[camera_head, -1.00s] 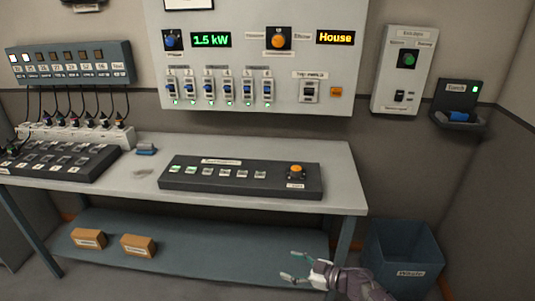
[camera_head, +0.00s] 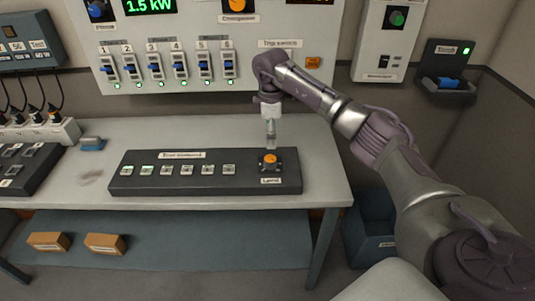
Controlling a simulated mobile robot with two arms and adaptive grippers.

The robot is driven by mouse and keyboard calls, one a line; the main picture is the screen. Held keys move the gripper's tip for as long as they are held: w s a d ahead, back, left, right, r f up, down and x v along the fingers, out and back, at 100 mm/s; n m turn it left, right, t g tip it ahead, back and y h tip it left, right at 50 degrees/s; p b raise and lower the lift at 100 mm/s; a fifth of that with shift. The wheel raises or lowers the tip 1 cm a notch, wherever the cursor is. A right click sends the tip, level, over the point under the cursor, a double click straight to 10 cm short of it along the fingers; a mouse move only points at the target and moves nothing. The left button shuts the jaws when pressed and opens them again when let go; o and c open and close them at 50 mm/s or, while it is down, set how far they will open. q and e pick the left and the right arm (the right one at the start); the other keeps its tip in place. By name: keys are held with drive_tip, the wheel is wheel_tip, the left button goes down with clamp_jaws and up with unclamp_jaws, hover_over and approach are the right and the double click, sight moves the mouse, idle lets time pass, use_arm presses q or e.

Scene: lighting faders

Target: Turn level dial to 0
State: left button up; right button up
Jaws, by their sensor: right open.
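The level dial (camera_head: 269,159) is an orange knob at the right end of a dark control panel on the table, with a "Level" label below it. My right gripper (camera_head: 271,142) points down just above the dial, its fingers close over the knob. The fingers are small and seen edge-on, and I cannot tell whether they touch the knob. The dial's exact setting is too small to read. My left gripper is not in view.
The dark panel (camera_head: 205,188) also carries several small buttons. Behind it is a wall cabinet (camera_head: 140,84) with several breaker switches and a green "1.5 kW" display. A blue bin (camera_head: 368,228) stands right of the table (camera_head: 325,188). The tabletop in front of the cabinet is mostly clear.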

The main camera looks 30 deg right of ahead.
sight(270, 158)
wheel_tip(270, 158, down, 8)
drive_tip(key=shift+w+f+p, duration=0.1)
drive_tip(key=shift+w+p, duration=0.05)
drive_tip(key=shift+p, duration=0.4)
drive_tip(key=shift+f, duration=0.65)
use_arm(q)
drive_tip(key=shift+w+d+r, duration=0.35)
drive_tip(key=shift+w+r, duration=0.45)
use_arm(e)
drive_tip(key=shift+c, duration=0.6)
drive_tip(key=c, duration=1)
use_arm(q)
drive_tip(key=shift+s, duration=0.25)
